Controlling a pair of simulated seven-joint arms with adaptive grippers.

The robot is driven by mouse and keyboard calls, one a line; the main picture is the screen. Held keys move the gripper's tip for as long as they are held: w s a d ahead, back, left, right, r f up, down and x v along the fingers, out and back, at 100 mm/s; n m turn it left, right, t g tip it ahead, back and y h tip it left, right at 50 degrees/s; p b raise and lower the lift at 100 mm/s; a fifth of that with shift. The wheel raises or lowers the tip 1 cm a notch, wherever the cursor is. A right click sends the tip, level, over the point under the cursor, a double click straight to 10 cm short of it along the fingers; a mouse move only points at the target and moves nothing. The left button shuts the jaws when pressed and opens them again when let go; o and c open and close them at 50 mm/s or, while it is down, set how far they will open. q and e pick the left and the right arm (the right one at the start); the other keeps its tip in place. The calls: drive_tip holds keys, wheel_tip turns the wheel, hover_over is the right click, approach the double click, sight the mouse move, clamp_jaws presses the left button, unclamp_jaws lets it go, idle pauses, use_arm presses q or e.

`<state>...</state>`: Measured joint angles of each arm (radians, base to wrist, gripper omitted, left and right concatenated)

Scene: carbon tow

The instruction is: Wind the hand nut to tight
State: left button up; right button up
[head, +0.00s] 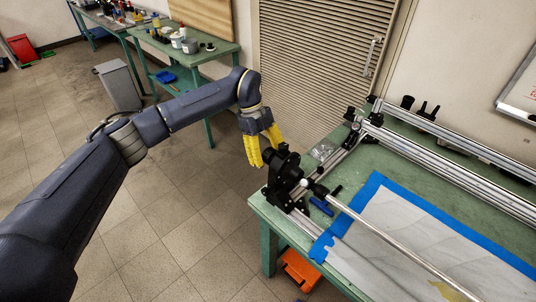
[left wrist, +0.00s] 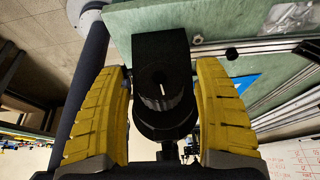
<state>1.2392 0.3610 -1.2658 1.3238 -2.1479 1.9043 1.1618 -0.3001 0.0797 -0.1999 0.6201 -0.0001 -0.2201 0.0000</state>
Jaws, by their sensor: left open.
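A black clamp-like fixture (head: 285,178) stands at the near left corner of the green table, on the end of a metal rail. In the left wrist view it is a black block (left wrist: 160,48) with a round, ridged part (left wrist: 163,98), probably the hand nut, in front of it. My left gripper (head: 264,152) has yellow fingers and is open beside the fixture's upper left side. In the left wrist view its fingers (left wrist: 163,72) stand on either side of the round part, with gaps visible. My right gripper is not in view.
The green table (head: 425,150) carries metal rails (head: 450,150), a pale sheet edged with blue tape (head: 378,190) and a long rod (head: 400,238). A blue-handled tool (head: 321,206) lies near the fixture. An orange box (head: 299,268) is on the floor below.

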use_arm(q)
drive_tip(key=shift+f, duration=0.1)
drive_tip(key=shift+c, duration=0.6)
drive_tip(key=c, duration=1.1)
